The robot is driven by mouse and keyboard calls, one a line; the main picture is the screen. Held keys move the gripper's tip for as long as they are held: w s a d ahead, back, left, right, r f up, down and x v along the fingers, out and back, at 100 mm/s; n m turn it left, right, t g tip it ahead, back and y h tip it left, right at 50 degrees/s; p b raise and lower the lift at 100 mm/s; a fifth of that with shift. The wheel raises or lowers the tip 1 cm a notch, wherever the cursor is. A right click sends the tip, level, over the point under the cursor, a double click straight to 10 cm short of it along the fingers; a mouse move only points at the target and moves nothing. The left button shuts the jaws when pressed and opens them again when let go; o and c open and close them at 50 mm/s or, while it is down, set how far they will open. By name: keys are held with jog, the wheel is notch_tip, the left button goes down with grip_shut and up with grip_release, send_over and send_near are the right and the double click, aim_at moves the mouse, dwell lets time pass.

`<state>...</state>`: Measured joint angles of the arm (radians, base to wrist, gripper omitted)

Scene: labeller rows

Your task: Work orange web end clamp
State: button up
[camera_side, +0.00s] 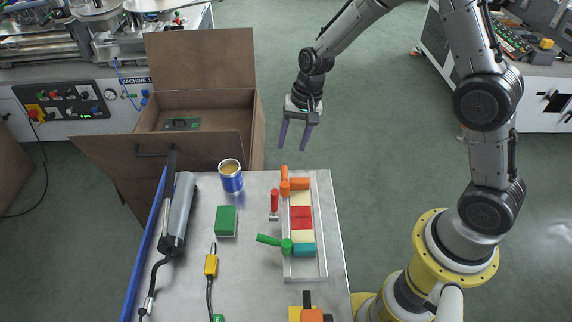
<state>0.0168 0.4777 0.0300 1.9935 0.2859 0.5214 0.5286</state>
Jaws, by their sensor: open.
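The orange clamp (285,187) sits at the far left corner of a pale metal channel tray (323,215) on the table. Its lever points toward the table's far edge, and an orange block (300,184) lies right beside it. At the tray's near end is a green clamp (287,246), with its lever pointing left beside a teal block (304,250). Cream and red blocks (301,218) fill the row between. My gripper (292,148) is open and empty, fingers pointing down, above and beyond the far end of the tray, apart from the orange clamp.
A red-handled tool (274,202) lies just left of the tray. A blue can (230,178), a green block (227,221) and a yellow cabled tool (211,265) stand or lie further left. An open brown box (200,60) stands behind the table. Orange and yellow pieces (310,314) are at the near edge.

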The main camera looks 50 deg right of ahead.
aim_at(285, 169)
jog(key=f, duration=0.6)
jog(key=w+a+f, duration=0.1)
jog(key=f, duration=0.2)
jog(key=shift+w+a, duration=0.1)
jog(key=shift+r, duration=0.1)
grip_shut()
dwell(1.1)
